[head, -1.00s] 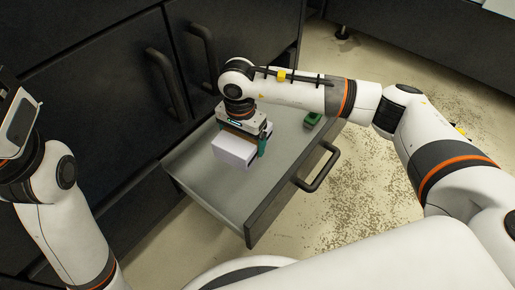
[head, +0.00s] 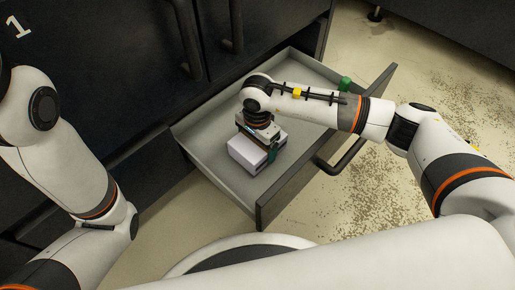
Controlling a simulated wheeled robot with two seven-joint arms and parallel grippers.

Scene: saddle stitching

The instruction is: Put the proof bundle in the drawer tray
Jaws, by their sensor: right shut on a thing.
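The proof bundle (head: 245,153), a white block-like stack, is inside the outline of the open drawer tray (head: 215,130), near its left front part. My right gripper (head: 262,145) reaches down from above and is shut on the bundle, with a teal-green finger showing on its right side. I cannot tell whether the bundle's underside touches the tray floor. The gripper and wrist hide the bundle's far part. My left arm is at the left of the view; its gripper is not in view.
The drawer's dark front (head: 330,135) carries a bar handle (head: 345,157). A small green thing (head: 345,83) is at the drawer's far right corner. Dark cabinet doors (head: 110,75) with upright handles stand behind. Bare speckled floor (head: 360,215) lies to the right.

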